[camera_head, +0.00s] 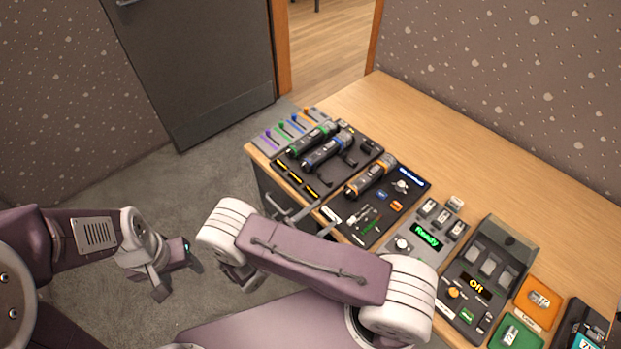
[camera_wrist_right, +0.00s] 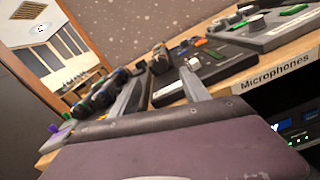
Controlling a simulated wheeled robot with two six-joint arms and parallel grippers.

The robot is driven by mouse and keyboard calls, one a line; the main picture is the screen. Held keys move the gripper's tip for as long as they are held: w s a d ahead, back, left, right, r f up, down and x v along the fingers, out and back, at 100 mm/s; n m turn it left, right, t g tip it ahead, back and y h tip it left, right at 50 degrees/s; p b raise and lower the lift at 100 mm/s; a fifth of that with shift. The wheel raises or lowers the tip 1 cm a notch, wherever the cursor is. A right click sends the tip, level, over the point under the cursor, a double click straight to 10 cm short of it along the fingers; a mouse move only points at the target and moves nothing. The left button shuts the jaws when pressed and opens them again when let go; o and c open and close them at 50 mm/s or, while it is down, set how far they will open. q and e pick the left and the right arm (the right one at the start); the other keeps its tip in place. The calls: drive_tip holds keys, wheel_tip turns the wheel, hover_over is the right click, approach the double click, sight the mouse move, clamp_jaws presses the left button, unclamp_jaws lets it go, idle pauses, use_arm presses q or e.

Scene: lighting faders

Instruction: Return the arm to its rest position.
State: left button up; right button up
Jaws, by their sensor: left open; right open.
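My left gripper (camera_head: 172,277) is open and empty over the grey floor, left of the desk. My right arm crosses the lower middle of the head view, its purple link in front of the desk's edge. My right gripper (camera_head: 298,213) is partly hidden behind that link. Its fingers also show in the right wrist view (camera_wrist_right: 162,88), spread with nothing held between them, close to the desk's front edge. The fader panel (camera_head: 270,140) with purple, green, blue and orange knobs stands at the desk's far left corner.
The wooden desk (camera_head: 450,130) carries several microphones, including one with an orange band (camera_head: 371,177), a panel reading "Ready" (camera_head: 426,235) and one reading "Off" (camera_head: 476,284). An orange tray (camera_head: 525,312) lies at the right. The floor (camera_head: 200,205) left of the desk is clear.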

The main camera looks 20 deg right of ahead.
drive_tip(key=s+d+r+m+g+y+p, duration=0.1)
drive_tip(key=d+r+m+g+p, duration=0.1)
drive_tip(key=d+r+m+g, duration=0.4)
drive_tip(key=s+d+r+m+g+y+p, duration=0.1)
drive_tip(key=d+r+m+g+y, duration=0.2)
drive_tip(key=r, duration=0.5)
drive_tip(key=s+a+m+y+p, duration=0.2)
drive_tip(key=s+a+m+y, duration=0.1)
drive_tip(key=s+m+y, duration=0.65)
drive_tip(key=w+a+f+t+y, duration=0.1)
drive_tip(key=w+a+t+y, duration=0.2)
drive_tip(key=a, duration=0.3)
drive_tip(key=shift+w+f+m, duration=0.15)
drive_tip(key=shift+w+m, duration=0.3)
drive_tip(key=shift+w, duration=0.45)
drive_tip(key=shift+a, duration=0.1)
